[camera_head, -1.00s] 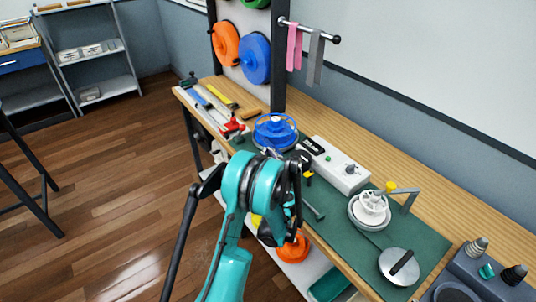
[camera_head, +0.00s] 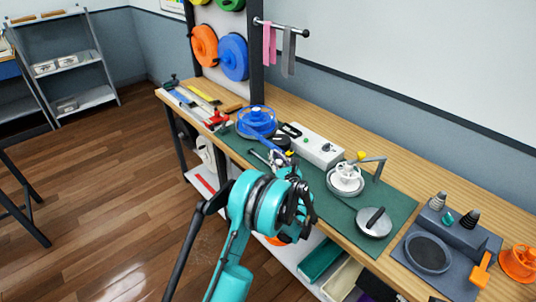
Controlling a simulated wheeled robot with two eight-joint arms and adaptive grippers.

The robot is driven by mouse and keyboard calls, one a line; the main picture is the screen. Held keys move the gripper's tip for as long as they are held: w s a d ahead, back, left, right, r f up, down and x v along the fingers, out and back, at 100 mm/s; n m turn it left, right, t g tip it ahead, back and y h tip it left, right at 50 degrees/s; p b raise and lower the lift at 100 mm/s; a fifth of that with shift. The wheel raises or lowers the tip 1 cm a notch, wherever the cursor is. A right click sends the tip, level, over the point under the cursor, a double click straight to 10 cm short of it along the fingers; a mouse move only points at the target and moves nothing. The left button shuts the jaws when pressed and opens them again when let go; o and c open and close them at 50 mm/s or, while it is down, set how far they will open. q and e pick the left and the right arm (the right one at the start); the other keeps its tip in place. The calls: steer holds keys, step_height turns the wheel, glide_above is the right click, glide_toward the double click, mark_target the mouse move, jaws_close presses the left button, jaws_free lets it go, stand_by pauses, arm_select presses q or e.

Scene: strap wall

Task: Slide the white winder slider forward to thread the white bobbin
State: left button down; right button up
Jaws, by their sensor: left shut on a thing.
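The white bobbin (camera_head: 347,177) sits on a round pale base on the green mat, under a grey bent arm (camera_head: 376,163) with a yellow knob. I cannot make out a separate white winder slider; a white box (camera_head: 316,147) with a green knob stands behind the mat. My left gripper (camera_head: 275,159) is at the mat's left part, left of the bobbin and apart from it, near the blue spool (camera_head: 257,121). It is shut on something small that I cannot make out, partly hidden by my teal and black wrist. My right gripper is not in view.
A round metal disc (camera_head: 374,222) with a black handle lies right of the bobbin. A dark grey block (camera_head: 451,239) with cones and an orange spool (camera_head: 519,262) are at the far right. Tools and a red clamp (camera_head: 217,118) lie at the left. Bins sit below.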

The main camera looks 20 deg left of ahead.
arm_select(q)
steer(key=shift+d, duration=0.15)
steer(key=c, duration=1.3)
jaws_free()
steer(key=v, duration=1.2)
